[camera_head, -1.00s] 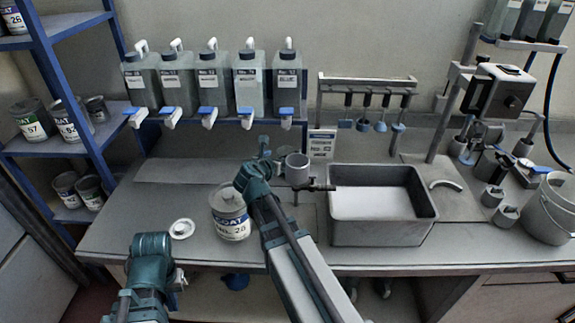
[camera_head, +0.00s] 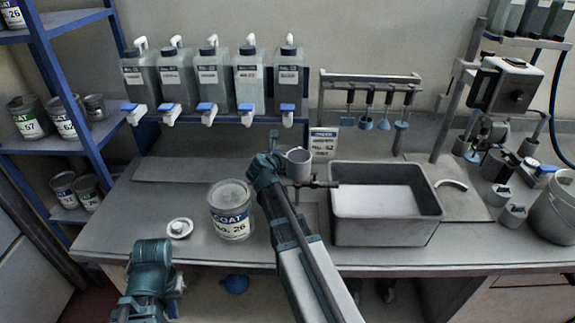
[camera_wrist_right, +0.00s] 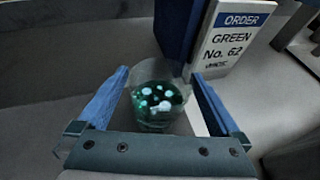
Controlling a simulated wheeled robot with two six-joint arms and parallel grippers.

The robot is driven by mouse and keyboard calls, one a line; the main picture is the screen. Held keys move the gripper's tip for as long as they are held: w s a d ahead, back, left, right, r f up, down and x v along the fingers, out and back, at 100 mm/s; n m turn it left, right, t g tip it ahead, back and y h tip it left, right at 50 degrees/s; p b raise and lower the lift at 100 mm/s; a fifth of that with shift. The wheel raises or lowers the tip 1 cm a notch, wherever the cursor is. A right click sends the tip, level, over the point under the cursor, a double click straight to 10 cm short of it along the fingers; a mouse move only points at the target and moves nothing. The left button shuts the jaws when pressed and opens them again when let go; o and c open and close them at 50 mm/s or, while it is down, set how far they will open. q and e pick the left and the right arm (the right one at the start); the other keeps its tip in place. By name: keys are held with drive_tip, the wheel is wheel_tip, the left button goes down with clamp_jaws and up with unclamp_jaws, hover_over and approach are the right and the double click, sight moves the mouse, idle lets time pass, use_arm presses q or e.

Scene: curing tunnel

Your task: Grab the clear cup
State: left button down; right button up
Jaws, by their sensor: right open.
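The clear cup (camera_wrist_right: 158,98) shows in the right wrist view, with dark green liquid and pale blobs inside. My right gripper (camera_wrist_right: 160,76) is open, with one blue finger on each side of the cup; the cup sits between them. Contact with the fingers is not clear.
An order card (camera_wrist_right: 236,42) reading GREEN No. 62 stands beyond the cup. A paint can (camera_head: 231,224) and white lid (camera_head: 179,228) are left of my right arm. Bottles (camera_head: 249,80) stand behind.

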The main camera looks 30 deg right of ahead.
drive_tip(key=c, duration=1.3)
drive_tip(key=shift+r, duration=0.1)
drive_tip(key=w+a+r+p, duration=0.1)
drive_tip(key=w+a, duration=0.2)
drive_tip(key=a, duration=0.2)
drive_tip(key=w+a+r+p, duration=0.1)
drive_tip(key=w+a, duration=0.2)
drive_tip(key=a, duration=0.2)
drive_tip(key=w+a+r+p, duration=0.1)
drive_tip(key=w+a, duration=0.2)
drive_tip(key=a, duration=0.2)
drive_tip(key=shift+w+r, duration=0.15)
drive_tip(key=shift+a, duration=0.15)
